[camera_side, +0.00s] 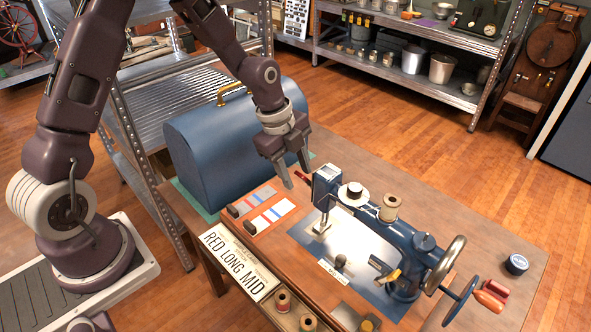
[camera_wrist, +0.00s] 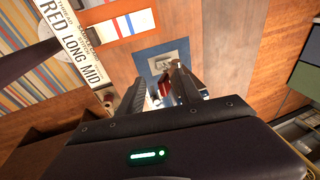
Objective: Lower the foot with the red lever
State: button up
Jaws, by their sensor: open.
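A blue sewing machine (camera_side: 375,228) stands on the wooden table with a silver bed plate. A small red lever (camera_side: 301,176) sticks out at the left of its head (camera_side: 326,186). The presser foot (camera_side: 321,224) is below the head; its exact height over the plate is hard to tell. My gripper (camera_side: 298,180) points down at the lever, fingers apart. In the wrist view my gripper (camera_wrist: 158,74) is open, with the red lever (camera_wrist: 164,86) showing between the fingers. I cannot tell whether either finger touches it.
A blue domed case (camera_side: 225,145) stands behind to the left. Striped cards (camera_side: 270,217) and a sign reading RED LONG MID (camera_side: 238,262) lie in front. A handwheel (camera_side: 446,262) is at the machine's right, and a thread spool (camera_side: 390,207) stands on top.

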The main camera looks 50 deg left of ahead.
jog(key=shift+w+r, duration=0.2)
jog(key=shift+w, duration=0.1)
jog(key=shift+a+r, duration=0.1)
jog(key=shift+r, duration=0.35)
jog(key=v, duration=0.7)
jog(key=shift+s, duration=0.1)
jog(key=s+r+n+t, duration=0.1)
jog(key=s+r+n, duration=0.3)
jog(key=s+n, duration=0.2)
jog(key=s+d+r+n+t+y, duration=0.1)
jog(key=s+r+n, duration=0.3)
jog(key=s, duration=0.6)
jog(key=s+r+n+t, duration=0.1)
jog(key=s+r+n, duration=0.4)
jog(key=s+n, duration=0.3)
jog(key=shift+s+d+y, duration=0.25)
jog(key=shift+s+y, duration=0.15)
jog(key=shift+s, duration=0.05)
